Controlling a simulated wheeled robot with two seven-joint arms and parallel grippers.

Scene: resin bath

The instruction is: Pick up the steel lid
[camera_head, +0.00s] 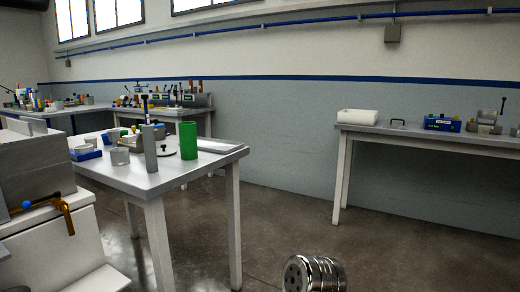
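A small flat round piece with a dark knob (167,153) lies on the near steel table, between a grey upright block and a green cylinder. A black bar handle (397,122) stands up from a low flat piece on the right-hand table. Either could be the steel lid; at this size I cannot tell which. Neither of my grippers shows in the head view, so nothing is seen held.
The near table (215,160) also bears a green cylinder (188,140), a grey block (150,148) and a blue tray (85,153). The right table holds a white block (357,117) and a blue box (442,123). Open floor (290,225) lies between the tables.

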